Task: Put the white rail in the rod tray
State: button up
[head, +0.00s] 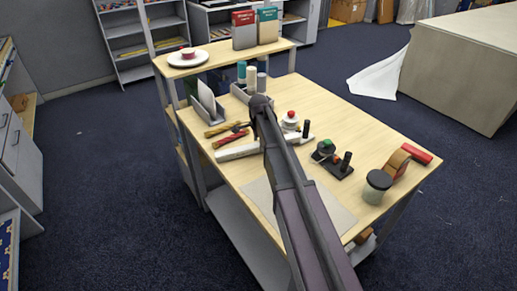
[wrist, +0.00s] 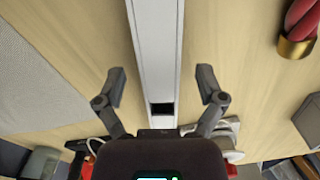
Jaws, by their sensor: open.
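The white rail (head: 237,152) lies flat on the wooden table, with my arm crossing over its middle in the head view. In the wrist view the white rail (wrist: 155,50) runs upright through the middle of the picture. My gripper (wrist: 161,82) is open above it, one finger on each side, with a gap on both sides. In the head view my arm hides the fingers. A grey tray (head: 238,91) with cylinders standing in or by it is at the table's back; I cannot tell whether it is the rod tray.
Red rods with gold ends (head: 224,128) lie behind the rail. A grey upright rack (head: 207,98) stands at the left edge. A red-topped round thing (head: 290,121), a black block with knobs (head: 333,163) and a jar (head: 377,186) stand to the right. A grey mat (head: 335,212) lies in front.

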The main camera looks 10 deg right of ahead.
aim_at(258, 144)
dwell(0.3)
grip_shut()
jog(key=shift+r, duration=0.15)
dwell(0.3)
notch_tip(258, 144, up, 4)
jog(key=p, duration=0.4)
jog(key=shift+f, duration=0.25)
jog(key=s, duration=1)
jog(key=s+r+p, duration=0.1)
jog(key=s, duration=0.5)
jog(key=shift+r, duration=0.1)
